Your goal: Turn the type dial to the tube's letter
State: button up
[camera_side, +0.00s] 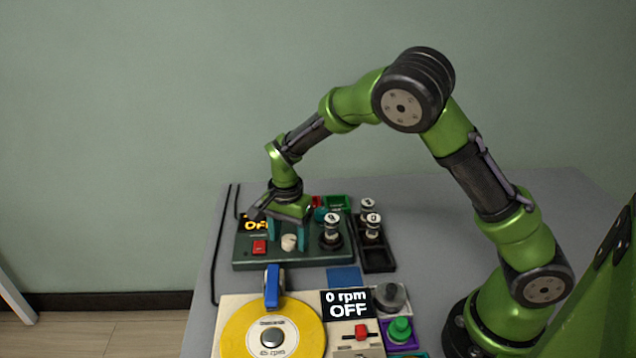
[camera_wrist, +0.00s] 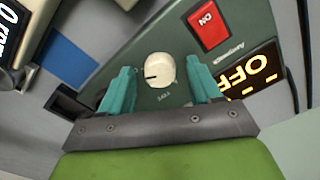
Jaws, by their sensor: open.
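The type dial is a cream knob with a dark pointer line (camera_wrist: 159,70) on the dark green tester panel (camera_wrist: 130,45). It also shows in the side view (camera_side: 289,242). My gripper (camera_wrist: 160,88) is open, its teal fingers on either side of the knob with gaps to it. In the side view my gripper (camera_side: 287,233) points down over the tester. A tube (camera_side: 331,228) stands upright in the tester's socket; its letter is too small to read. The tester's display (camera_side: 256,225) reads OFF. The lettering by the dial is too small to read.
A red switch (camera_wrist: 208,27) sits beside the dial. A black tray (camera_side: 378,258) right of the tester holds more tubes (camera_side: 372,228). A turntable with a yellow record (camera_side: 240,332) stands in front, its display (camera_side: 347,304) reading 0 rpm OFF. A blue square (camera_side: 343,277) lies between.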

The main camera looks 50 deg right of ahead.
jog(key=c, duration=1)
jog(key=shift+c, duration=0.2)
jog(key=shift+n, duration=0.3)
jog(key=n, duration=0.5)
jog(key=shift+n, duration=0.3)
jog(key=n, duration=0.5)
jog(key=shift+n, duration=0.4)
jog(key=o, duration=1)
jog(key=shift+o, duration=0.2)
